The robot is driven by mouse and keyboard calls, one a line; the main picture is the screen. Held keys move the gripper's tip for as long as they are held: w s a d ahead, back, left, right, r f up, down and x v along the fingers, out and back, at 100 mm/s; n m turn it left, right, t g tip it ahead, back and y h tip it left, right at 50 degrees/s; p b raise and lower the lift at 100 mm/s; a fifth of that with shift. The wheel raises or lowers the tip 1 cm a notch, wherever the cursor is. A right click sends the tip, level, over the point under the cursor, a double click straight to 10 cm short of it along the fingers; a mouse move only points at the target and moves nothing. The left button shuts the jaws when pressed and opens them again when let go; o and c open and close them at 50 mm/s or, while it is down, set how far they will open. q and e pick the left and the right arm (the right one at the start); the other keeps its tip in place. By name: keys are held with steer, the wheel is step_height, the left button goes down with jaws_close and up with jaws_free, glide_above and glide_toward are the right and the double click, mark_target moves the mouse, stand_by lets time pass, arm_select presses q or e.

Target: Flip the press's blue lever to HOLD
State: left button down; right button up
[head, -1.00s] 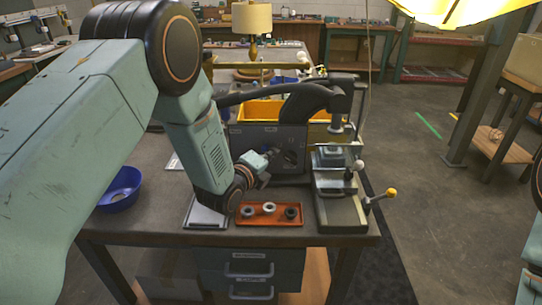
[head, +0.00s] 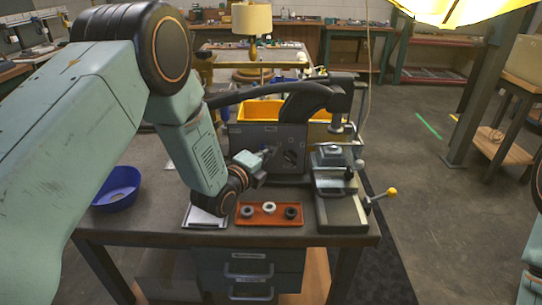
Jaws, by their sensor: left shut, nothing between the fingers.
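The press (head: 341,188) stands at the right end of the workbench, with a dark curved arm over its bed. A dark grey panel (head: 240,136) stands left of it, with a dark round fitting (head: 292,158) on its face. I cannot make out a blue lever or a HOLD mark; they may be too small or hidden by my gripper. My left gripper (head: 273,151) is shut and empty, in front of the panel and left of the round fitting. I cannot tell whether it touches the panel. My right gripper is out of view.
A red tray (head: 269,221) with several rings lies at the bench's front. A blue bowl (head: 117,188) sits at left. A lever with a yellow knob (head: 391,192) sticks out past the bench's right edge. A yellow bin (head: 262,110) stands behind the panel.

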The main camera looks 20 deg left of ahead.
arm_select(q)
steer(key=a+n+t+b, duration=0.1)
steer(key=n, duration=0.1)
steer(key=a+n+t+b, duration=0.1)
steer(key=n+b, duration=0.1)
steer(key=s+a+n+t+b, duration=0.1)
steer(key=a+n, duration=0.1)
steer(key=shift+r+n, duration=0.3)
steer(key=shift+r, duration=0.1)
steer(key=shift+s+a+n+t+b, duration=0.2)
steer(key=shift+a+n+t+b, duration=0.45)
steer(key=shift+n, duration=0.25)
steer(key=shift+a, duration=0.1)
steer(key=shift+s+a, duration=0.1)
steer(key=shift+a, duration=0.05)
steer(key=shift+s+f, duration=0.1)
steer(key=shift+f, duration=0.05)
